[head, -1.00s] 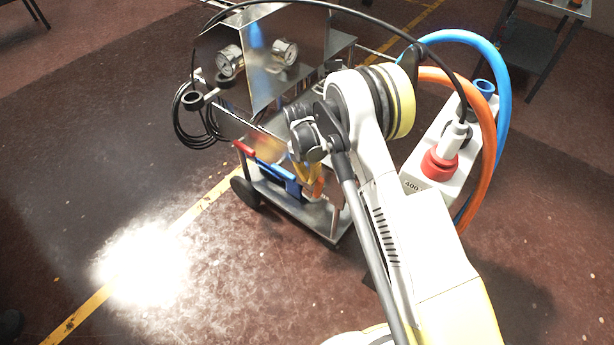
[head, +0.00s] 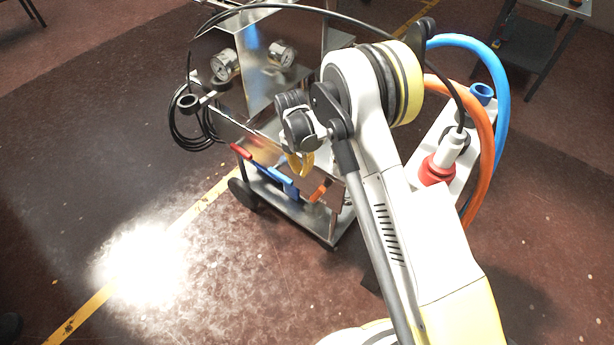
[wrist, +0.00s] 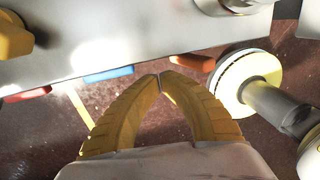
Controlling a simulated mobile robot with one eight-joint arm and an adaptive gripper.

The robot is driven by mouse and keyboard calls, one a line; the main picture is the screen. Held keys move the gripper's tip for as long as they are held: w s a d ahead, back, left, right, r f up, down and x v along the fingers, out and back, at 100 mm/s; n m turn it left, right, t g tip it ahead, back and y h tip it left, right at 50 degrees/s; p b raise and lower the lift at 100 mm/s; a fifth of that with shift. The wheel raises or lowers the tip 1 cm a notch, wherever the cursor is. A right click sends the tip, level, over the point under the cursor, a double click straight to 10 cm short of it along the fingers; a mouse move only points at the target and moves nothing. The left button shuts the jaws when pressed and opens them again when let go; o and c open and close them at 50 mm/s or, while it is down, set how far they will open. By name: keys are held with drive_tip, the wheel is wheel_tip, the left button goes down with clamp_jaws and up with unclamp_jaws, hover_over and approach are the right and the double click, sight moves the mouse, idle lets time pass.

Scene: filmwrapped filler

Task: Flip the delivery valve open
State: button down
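No part is clearly marked as the delivery valve. A yellow lever or knob (wrist: 14,36) sits on the metal panel (wrist: 130,30) at the upper left of the wrist view; whether it is the valve, I cannot tell. My gripper (wrist: 160,76) has yellow fingers whose tips meet, with nothing seen between them. In the head view, my gripper (head: 300,165) hangs in front of the cart (head: 290,205), partly hidden by my wrist. Red (head: 241,151), blue (head: 279,182) and orange (head: 320,190) bars show low on the cart, apart from the fingers.
Two gauges (head: 225,65) (head: 281,54) and a black ring holder (head: 188,102) are on the cart's upper part. A white box with a red connector (head: 436,170) and blue (head: 490,60) and orange (head: 485,130) hoses stands right of my arm. The floor at left is clear.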

wheel_tip(320, 180, up, 7)
drive_tip(key=p, duration=0.2)
drive_tip(key=shift+s+a, duration=0.15)
drive_tip(key=shift+a, duration=0.05)
